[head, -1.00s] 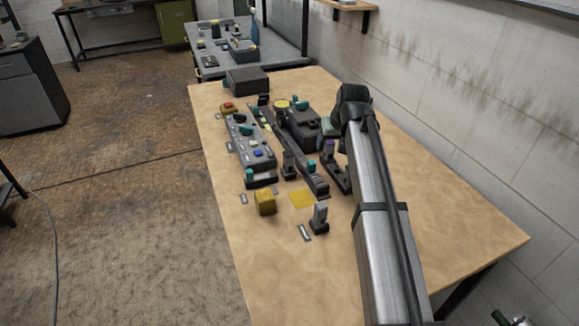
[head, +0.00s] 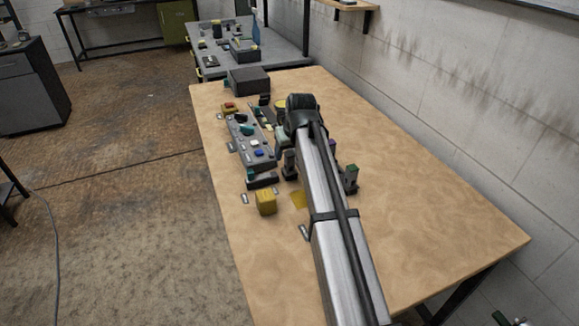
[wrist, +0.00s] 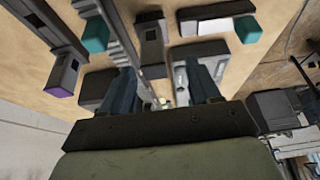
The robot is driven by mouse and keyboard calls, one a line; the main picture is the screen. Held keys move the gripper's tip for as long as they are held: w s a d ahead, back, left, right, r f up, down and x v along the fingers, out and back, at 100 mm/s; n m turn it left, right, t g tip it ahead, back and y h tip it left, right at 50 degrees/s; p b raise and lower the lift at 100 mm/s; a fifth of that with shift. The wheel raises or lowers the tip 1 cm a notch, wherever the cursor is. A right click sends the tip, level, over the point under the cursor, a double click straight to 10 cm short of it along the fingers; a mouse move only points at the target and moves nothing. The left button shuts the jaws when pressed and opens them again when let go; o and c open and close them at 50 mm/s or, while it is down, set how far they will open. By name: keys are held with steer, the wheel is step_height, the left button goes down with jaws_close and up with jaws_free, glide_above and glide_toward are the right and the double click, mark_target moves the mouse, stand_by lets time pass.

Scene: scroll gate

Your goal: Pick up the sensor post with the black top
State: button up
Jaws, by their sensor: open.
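A dark upright sensor post (head: 289,165) stands just left of my arm in the head view, partly hidden by it. In the wrist view, a post with a dark, black-looking top (wrist: 152,52) stands near the top middle, just beyond the gap between my fingers. My gripper (wrist: 163,98) is open, its two dark fingers apart with nothing seen held between them. A purple-topped post (wrist: 62,75) is to the left in the wrist view. A green-topped post (head: 351,178) stands right of my arm in the head view. My fingertips are hidden in the head view.
A long grey control panel (head: 247,140) lies left of my arm. A yellow block (head: 266,202) and a yellow patch (head: 298,200) are nearer the front. The table's right side (head: 430,200) is clear.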

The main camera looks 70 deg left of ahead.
mark_target(289, 159)
steer(key=shift+w+x, duration=0.2)
steer(key=shift+x, duration=1.3)
steer(key=shift+w+x, duration=0.2)
steer(key=shift+x, duration=1.25)
steer(key=shift+a, duration=0.15)
jaws_close()
